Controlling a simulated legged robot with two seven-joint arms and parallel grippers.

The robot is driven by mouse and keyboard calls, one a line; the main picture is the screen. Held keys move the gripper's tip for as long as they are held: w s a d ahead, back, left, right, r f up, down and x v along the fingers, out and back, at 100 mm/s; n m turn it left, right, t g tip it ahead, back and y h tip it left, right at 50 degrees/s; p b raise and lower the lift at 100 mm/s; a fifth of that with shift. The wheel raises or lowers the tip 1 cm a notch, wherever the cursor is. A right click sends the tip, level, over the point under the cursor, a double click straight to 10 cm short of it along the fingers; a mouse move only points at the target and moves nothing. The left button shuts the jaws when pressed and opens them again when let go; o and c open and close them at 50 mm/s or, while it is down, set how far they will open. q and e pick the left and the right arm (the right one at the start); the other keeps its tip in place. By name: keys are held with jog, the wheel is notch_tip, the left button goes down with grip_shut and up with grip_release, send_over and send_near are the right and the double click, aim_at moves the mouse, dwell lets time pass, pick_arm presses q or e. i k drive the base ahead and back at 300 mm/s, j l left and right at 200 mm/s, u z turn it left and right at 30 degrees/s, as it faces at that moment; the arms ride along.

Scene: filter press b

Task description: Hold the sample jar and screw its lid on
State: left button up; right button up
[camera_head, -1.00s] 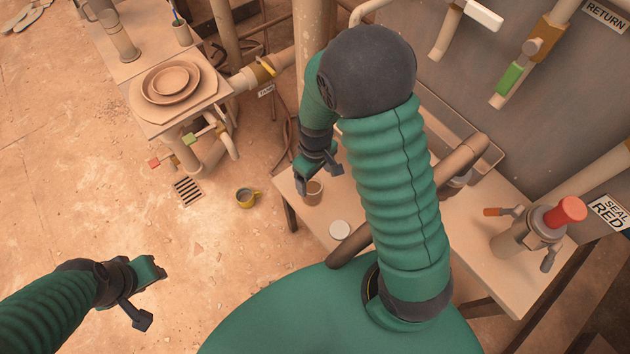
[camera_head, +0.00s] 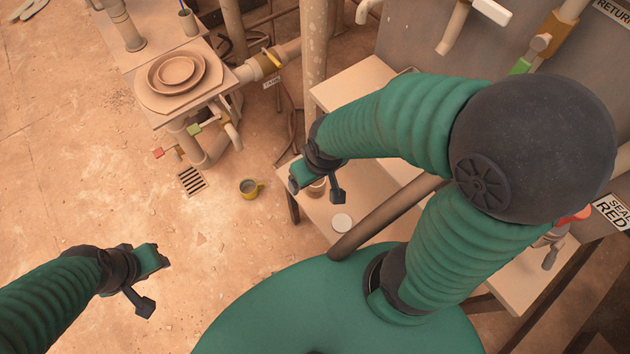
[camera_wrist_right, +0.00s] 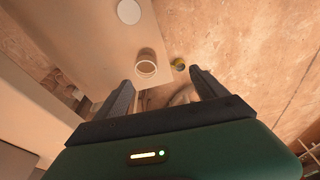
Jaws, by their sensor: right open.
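The sample jar (camera_head: 317,190) stands on the low bench and is partly hidden behind my right gripper (camera_head: 317,187). In the right wrist view, the jar (camera_wrist_right: 147,62) shows a pale open rim, beyond and between the spread fingers (camera_wrist_right: 161,80), apart from both. The lid, a flat white disc (camera_head: 341,222), lies on the bench; it also shows at the top of the wrist view (camera_wrist_right: 128,12). My right gripper is open and empty. My left gripper (camera_head: 156,284) is open and empty over the floor, far from the jar.
The bench (camera_head: 318,222) has a pipe (camera_head: 385,215) crossing over it near the lid. A side table with stacked dishes (camera_head: 177,72) stands at the back left.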

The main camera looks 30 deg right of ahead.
aim_at(316, 191)
jog(key=j+z, duration=0.4)
jog(key=k+j+z, duration=0.1)
jog(key=j+z, duration=0.35)
jog(key=z, duration=1)
jog(key=i+j, duration=0.1)
jog(key=j, duration=0.5)
jog(key=i+j, duration=0.15)
jog(key=j, duration=0.15)
jog(key=j+z, duration=0.2)
jog(key=z, duration=1.85)
jog(key=i+j, duration=0.05)
jog(key=j, duration=0.05)
